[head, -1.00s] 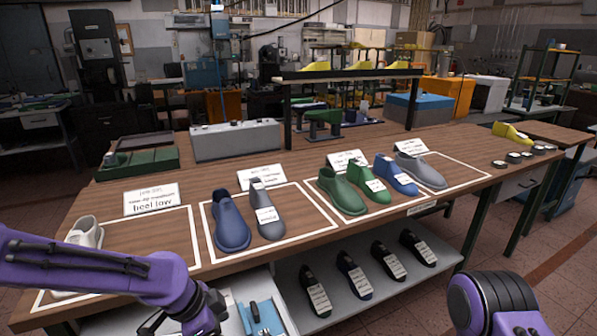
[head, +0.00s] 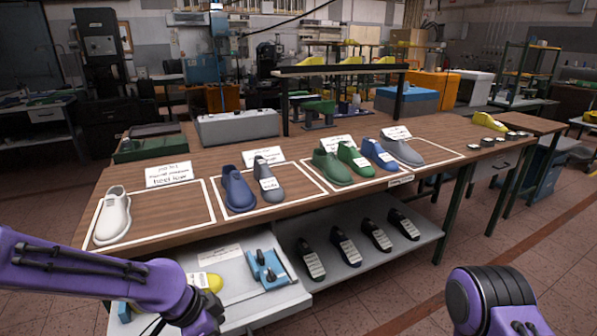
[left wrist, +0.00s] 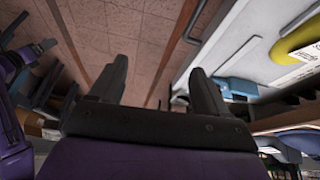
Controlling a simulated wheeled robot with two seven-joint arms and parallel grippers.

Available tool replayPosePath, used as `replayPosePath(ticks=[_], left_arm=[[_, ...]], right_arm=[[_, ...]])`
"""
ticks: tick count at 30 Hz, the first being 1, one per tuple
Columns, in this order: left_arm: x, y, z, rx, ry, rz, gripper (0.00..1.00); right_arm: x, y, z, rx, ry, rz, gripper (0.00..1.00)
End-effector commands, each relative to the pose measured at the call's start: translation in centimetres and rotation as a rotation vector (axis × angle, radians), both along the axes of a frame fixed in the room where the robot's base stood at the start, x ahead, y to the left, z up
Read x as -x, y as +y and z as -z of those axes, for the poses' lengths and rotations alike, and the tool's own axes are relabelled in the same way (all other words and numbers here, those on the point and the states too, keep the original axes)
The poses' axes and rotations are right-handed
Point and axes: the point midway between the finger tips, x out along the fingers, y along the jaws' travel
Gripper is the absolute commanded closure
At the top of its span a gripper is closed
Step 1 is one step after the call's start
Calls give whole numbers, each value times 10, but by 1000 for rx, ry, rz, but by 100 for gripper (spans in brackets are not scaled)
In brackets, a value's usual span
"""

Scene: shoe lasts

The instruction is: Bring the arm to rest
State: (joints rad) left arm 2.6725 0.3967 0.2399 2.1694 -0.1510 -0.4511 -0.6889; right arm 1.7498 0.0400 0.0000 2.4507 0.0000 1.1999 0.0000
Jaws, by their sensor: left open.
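My left arm comes in from the left in the head view, and its gripper is below the picture's edge or hidden by the arm there.
The wooden table (head: 290,225) bears a white last (head: 113,214), blue, grey and green lasts. Below it are an open drawer (head: 235,295) with a yellow last (head: 207,282) and a blue fixture (head: 266,268), and a shelf (head: 350,265) with several dark lasts. Floor at right is clear.

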Motion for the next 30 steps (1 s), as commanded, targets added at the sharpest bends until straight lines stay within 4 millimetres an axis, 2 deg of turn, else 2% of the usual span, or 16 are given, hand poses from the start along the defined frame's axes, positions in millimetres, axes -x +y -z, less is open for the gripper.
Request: replayPosePath(ticks=[8,14,17,20,21,24,27,30], left_arm=[[14,1,56,45,80,-246,23],[40,11,118,63,156,-550,23],[63,24,154,55,187,-747,23],[100,46,194,23,202,-994,23],[118,59,210,4,195,-1106,23],[170,96,237,-58,139,-1376,23],[207,126,244,-99,55,-1552,23],[224,141,243,-113,-2,-1635,23]], right_arm=[[-1,0,0,0,-2,0,16],[0,0,0,1,-1,0,16],[0,0,0,1,-1,0,16],[0,0,0,1,-1,0,16],[0,0,0,0,-1,0,16],[-1,0,0,0,-1,0,16],[0,0,0,1,-1,0,16],[0,0,0,1,-1,0,16]])
